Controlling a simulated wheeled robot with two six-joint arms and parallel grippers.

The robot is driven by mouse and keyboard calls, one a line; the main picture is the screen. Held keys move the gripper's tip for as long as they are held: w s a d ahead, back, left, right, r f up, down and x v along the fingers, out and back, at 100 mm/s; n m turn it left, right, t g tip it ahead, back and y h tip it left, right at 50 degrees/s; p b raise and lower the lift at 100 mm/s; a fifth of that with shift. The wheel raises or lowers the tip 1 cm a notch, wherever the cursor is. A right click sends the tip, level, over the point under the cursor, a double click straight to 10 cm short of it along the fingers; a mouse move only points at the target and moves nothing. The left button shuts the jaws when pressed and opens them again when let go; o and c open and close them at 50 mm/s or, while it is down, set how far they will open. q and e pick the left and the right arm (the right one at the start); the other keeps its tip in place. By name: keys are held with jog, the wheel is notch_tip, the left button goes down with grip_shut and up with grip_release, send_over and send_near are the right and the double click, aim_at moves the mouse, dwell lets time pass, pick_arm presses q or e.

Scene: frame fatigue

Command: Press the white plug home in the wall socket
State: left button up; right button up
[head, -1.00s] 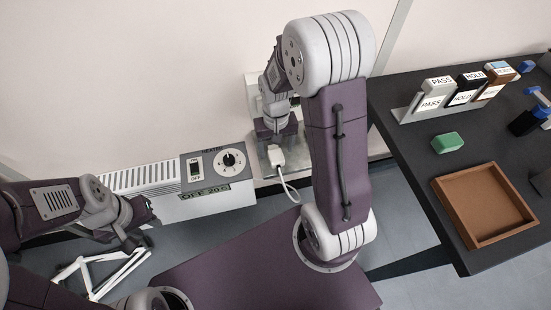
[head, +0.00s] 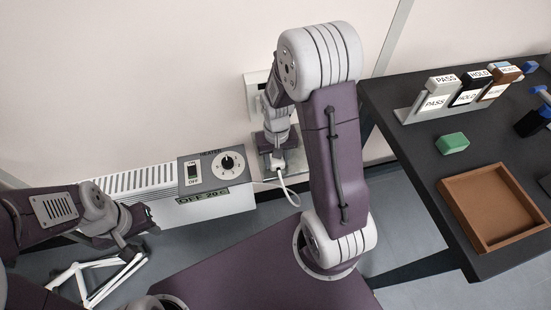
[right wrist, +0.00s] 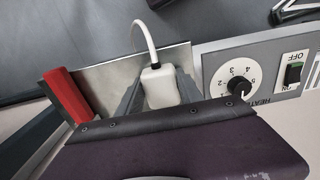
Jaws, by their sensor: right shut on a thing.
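The white plug (head: 277,164) is at the low wall area right of the heater, its white cable curving down and to the right in the head view. In the right wrist view the plug (right wrist: 160,87) sits between the grey fingers of my right gripper (right wrist: 158,92), which is shut on it. A bare metal plate (right wrist: 110,80) lies behind it. My right gripper also shows in the head view (head: 276,150), under its arm. The socket's face is hidden, so I cannot tell how deep the plug sits. My left gripper (head: 147,218) is left, below the heater; its jaws are unclear.
The heater (head: 222,195) with dial and switch stands close left of the plug. A pale wall panel (head: 253,92) is partly behind my right arm. A dark table (head: 424,165) holds a brown tray (head: 453,197) and green block (head: 452,143).

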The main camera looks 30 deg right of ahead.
jog(key=shift+r+p, duration=0.35)
jog(key=shift+r, duration=0.15)
jog(key=r, duration=0.1)
jog(key=r+p, duration=0.1)
jog(key=r, duration=0.2)
jog(key=shift+s+p, duration=0.3)
jog(key=shift+p, duration=0.1)
jog(key=s+r, duration=0.6)
jog(key=s, duration=0.5)
jog(key=shift+b, duration=0.35)
jog(key=o, duration=0.7)
jog(key=c, duration=0.4)
notch_tip(320, 180, up, 5)
jog(key=p, duration=1.3)
send_over(278, 161)
jog(key=s+p, duration=0.1)
jog(key=p, duration=0.2)
jog(key=s+a+p, duration=0.1)
jog(key=p, duration=0.2)
jog(key=shift+s, duration=0.4)
